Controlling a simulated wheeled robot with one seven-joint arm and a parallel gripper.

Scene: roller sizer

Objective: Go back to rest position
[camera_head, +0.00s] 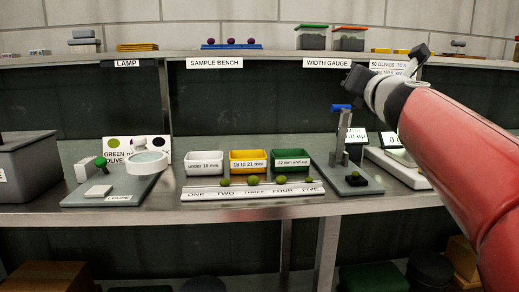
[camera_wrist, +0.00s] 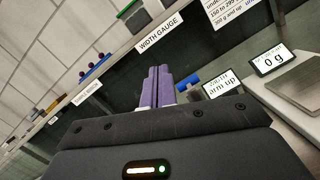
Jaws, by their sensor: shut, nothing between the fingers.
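My gripper (camera_wrist: 158,86) is shut and empty. Its two purple fingers lie side by side in the wrist view. In the head view my red arm reaches in from the right, with its dark end (camera_head: 358,79) raised in front of the upper shelf, above the width gauge (camera_head: 341,135). The gauge has a blue top and stands on a grey base, apart from my gripper. An olive (camera_head: 355,174) sits on a dark holder on that base. My fingers are not clearly visible in the head view.
White (camera_head: 204,171), yellow (camera_head: 248,168) and green (camera_head: 291,168) bins stand mid-bench behind a numbered strip (camera_head: 250,193) with several olives. A loupe stand (camera_head: 118,185) is left. A scale display (camera_wrist: 272,61) reads 0 g. The upper shelf edge (camera_head: 260,62) runs near my gripper.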

